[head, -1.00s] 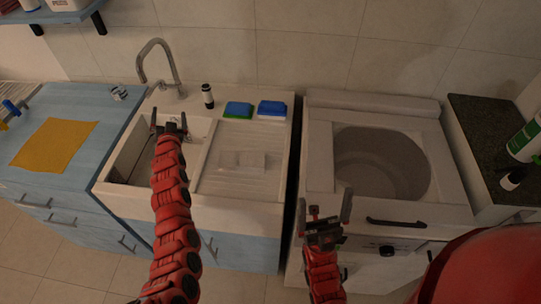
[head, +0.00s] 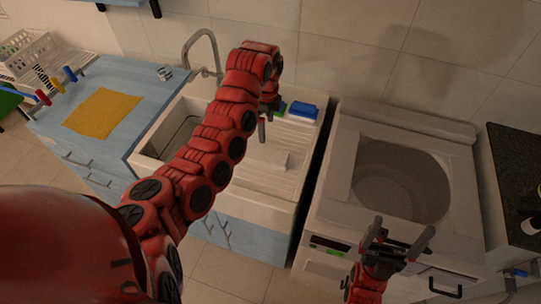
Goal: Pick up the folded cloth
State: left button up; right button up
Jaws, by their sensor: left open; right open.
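A flat orange-yellow cloth (head: 102,113) lies spread on the blue cabinet top at left. My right gripper (head: 400,238) is open and empty in front of the white washing machine (head: 333,212).
A tap (head: 212,45) stands behind the sink basin (head: 185,130), which my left arm partly covers. A blue sponge (head: 303,112) lies at the drainboard's back, with a green one partly hidden beside it. A dish rack (head: 25,55) stands far left. A dark counter is at right.

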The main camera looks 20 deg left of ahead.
pick_arm(q)
jog(key=b, duration=0.2)
send_over(266, 154)
jog(key=f, duration=1)
jog(key=shift+s+d, duration=0.1)
jog(key=shift+d, duration=0.1)
jog(key=shift+f+p, duration=0.3)
jog(key=shift+p, duration=0.2)
notch_tip(266, 154, down, 3)
jog(key=shift+a+r+p, duration=0.1)
jog(key=shift+a+p, duration=0.05)
jog(key=shift+p, duration=0.7)
jog(key=shift+f, duration=0.9)
jog(key=c, duration=1.2)
jog(key=shift+o, duration=0.2)
jog(key=shift+r, duration=0.15)
